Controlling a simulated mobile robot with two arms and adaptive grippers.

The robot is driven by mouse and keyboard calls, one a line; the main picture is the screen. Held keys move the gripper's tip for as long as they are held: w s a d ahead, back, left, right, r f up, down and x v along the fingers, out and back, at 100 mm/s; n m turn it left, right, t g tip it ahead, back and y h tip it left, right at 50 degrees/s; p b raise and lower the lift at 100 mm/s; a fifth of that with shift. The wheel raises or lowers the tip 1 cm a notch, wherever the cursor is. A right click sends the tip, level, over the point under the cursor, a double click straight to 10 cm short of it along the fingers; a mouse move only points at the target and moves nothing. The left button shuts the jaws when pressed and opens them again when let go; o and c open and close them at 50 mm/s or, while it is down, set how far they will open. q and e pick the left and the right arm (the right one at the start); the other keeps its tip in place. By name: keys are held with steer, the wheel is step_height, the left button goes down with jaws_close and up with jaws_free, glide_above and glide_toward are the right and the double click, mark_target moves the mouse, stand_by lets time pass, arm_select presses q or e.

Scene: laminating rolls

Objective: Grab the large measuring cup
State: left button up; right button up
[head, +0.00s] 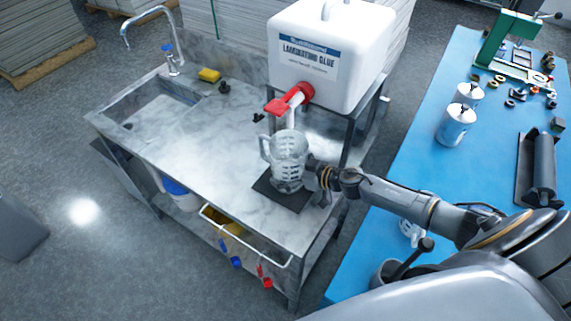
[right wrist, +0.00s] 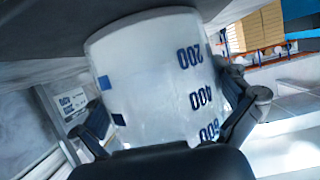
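The large measuring cup (head: 288,158) is clear, with a handle on its left and dark markings. It stands upright over the dark square mat (head: 270,192) on the marble counter, under the red tap; whether its base touches the mat is hard to tell. My right gripper (head: 312,177) comes in from the right, low at the cup's side. In the right wrist view the cup (right wrist: 160,75) fills the space between the two fingers (right wrist: 168,110), which press close against both its sides, and blue numbers show on it. My left gripper is not in view.
A white glue tank (head: 330,55) with a red tap (head: 290,100) stands on a metal frame behind the cup. A sink (head: 160,110) and yellow sponge (head: 209,75) lie left. The blue table (head: 420,115) at right holds metal cans (head: 456,124) and a roller (head: 540,165).

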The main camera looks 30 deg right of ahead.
steer(key=c, duration=1.1)
steer(key=shift+r, duration=0.1)
steer(key=shift+r+p, duration=0.45)
steer(key=shift+r, duration=1.05)
steer(key=shift+s+d+r, duration=0.1)
steer(key=shift+r, duration=0.15)
steer(key=s+d+b, duration=0.1)
steer(key=s, duration=0.1)
steer(key=s+d+b, duration=0.1)
steer(key=s, duration=0.1)
steer(key=s+d+b, duration=0.1)
steer(key=s+d, duration=0.1)
steer(key=s, duration=0.1)
steer(key=shift+s+f+b, duration=0.1)
steer(key=shift+f+b, duration=0.2)
steer(key=shift+f, duration=0.05)
steer(key=s+d, duration=0.1)
steer(key=s, duration=0.1)
steer(key=s+d, duration=0.1)
steer(key=s, duration=0.1)
steer(key=s+d+b, duration=0.1)
steer(key=s+d, duration=0.1)
steer(key=shift+s+r, duration=0.2)
steer(key=shift+s, duration=0.1)
steer(key=shift+s+d+r, duration=0.1)
steer(key=shift+s+d, duration=0.35)
steer(key=shift+s, duration=0.3)
